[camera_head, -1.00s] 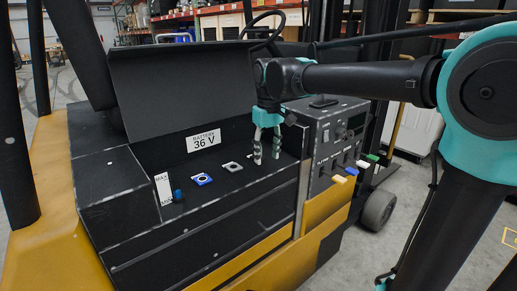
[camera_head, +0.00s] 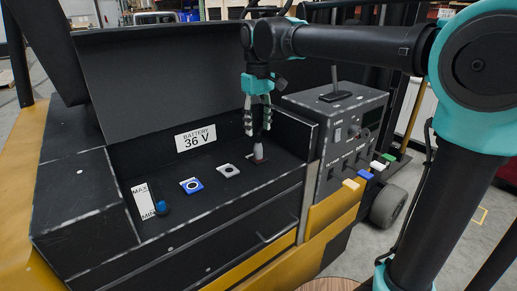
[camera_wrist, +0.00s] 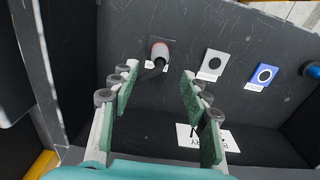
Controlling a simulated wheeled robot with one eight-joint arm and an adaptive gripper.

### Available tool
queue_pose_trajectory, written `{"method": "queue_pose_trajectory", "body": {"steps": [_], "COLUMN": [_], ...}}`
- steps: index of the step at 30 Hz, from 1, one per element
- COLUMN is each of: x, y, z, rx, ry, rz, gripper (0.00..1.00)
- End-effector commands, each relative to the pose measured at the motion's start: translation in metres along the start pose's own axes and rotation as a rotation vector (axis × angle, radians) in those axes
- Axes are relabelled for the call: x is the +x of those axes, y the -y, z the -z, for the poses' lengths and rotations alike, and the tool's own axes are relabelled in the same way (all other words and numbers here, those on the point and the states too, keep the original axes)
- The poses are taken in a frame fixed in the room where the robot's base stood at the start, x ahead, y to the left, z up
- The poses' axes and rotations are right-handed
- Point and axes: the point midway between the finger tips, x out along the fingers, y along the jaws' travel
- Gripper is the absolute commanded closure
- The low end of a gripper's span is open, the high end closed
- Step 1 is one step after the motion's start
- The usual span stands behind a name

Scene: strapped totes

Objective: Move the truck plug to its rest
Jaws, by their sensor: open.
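The truck plug (camera_head: 259,152) stands upright at the rightmost socket plate, at the right end of the battery tray. My gripper (camera_head: 256,130) is open and empty, pointing down just above the plug. In the wrist view the plug and cable show beyond and between the spread fingertips (camera_wrist: 159,76), apart from them. A grey-white plate (camera_head: 229,171) and a blue plate (camera_head: 191,186) with round centres lie to the left of the plug. Their labels are too small to read.
A blue knob (camera_head: 162,208) sits by the MAX/MIN label at the tray's left. The raised black lid (camera_head: 160,80) stands behind. A control box (camera_head: 345,140) with levers stands close on the right. The tray between plates is clear.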

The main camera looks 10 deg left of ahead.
Motion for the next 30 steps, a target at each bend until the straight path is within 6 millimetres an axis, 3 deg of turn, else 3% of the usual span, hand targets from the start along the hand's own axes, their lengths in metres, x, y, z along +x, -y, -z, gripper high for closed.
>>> {"method": "queue_pose_trajectory", "body": {"steps": [5,21,30], "x": [0.006,0.071,0.089], "y": [0.000,0.000,0.000], "z": [0.000,0.000,0.000], "rx": [0.000,0.000,0.000], "ry": [0.000,0.000,0.000], "rz": [0.000,0.000,0.000], "gripper": [0.53,0.53,0.53]}}
